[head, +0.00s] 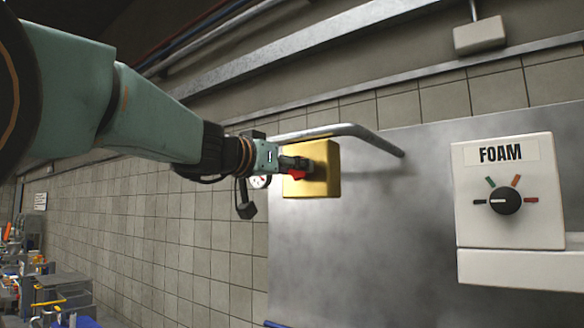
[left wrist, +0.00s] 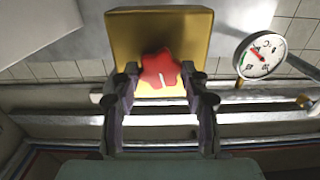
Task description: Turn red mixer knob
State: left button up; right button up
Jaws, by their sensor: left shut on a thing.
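The red mixer knob (left wrist: 160,68) sits on the front of a yellow box (left wrist: 190,30) in the left wrist view. In the head view the yellow box (head: 321,170) is mounted on a metal wall panel, and a bit of the red knob (head: 297,174) shows at its left face. My left gripper (left wrist: 160,80) is shut on the red knob, with one finger on each side of it. In the head view my left gripper (head: 285,163) reaches in from the left and hides most of the knob. My right gripper is not in view.
A white FOAM box (head: 508,226) with a black dial (head: 505,200) is at the right. A metal pipe (head: 340,130) bends around above the yellow box. A round gauge (left wrist: 261,54) is right of the box in the left wrist view. Cluttered gear (head: 62,290) stands lower left.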

pick_arm(q)
jog(key=shift+c, duration=0.5)
jog(key=shift+n+b, duration=1.7)
jog(key=shift+n, duration=2.2)
jog(key=o, duration=1.2)
jog(key=shift+c, duration=0.2)
